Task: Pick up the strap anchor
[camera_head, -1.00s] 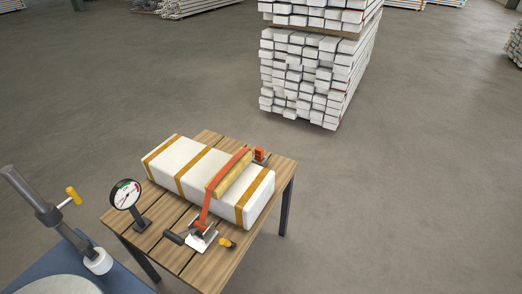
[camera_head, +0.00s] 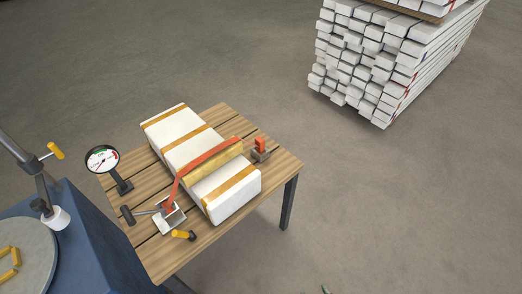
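A small red-orange piece on a grey metal block (camera_head: 261,149), which looks like the strap anchor, stands on the wooden table (camera_head: 285,168) near its right edge. It is just right of a long white block (camera_head: 232,188) with orange bands. A red strap (camera_head: 208,158) runs over a yellow edge piece (camera_head: 213,164) on the white block. Its lower end is at a metal ratchet-like device (camera_head: 169,214) with a dark handle. I cannot tell whether the strap's far end joins the anchor. My gripper is not in view.
A dial gauge (camera_head: 103,160) stands at the table's left edge. A yellow-handled piece (camera_head: 184,235) lies near the front. A blue stand (camera_head: 90,245) with a grey post is at the left. White stacked beams (camera_head: 370,60) stand behind; the floor at right is clear.

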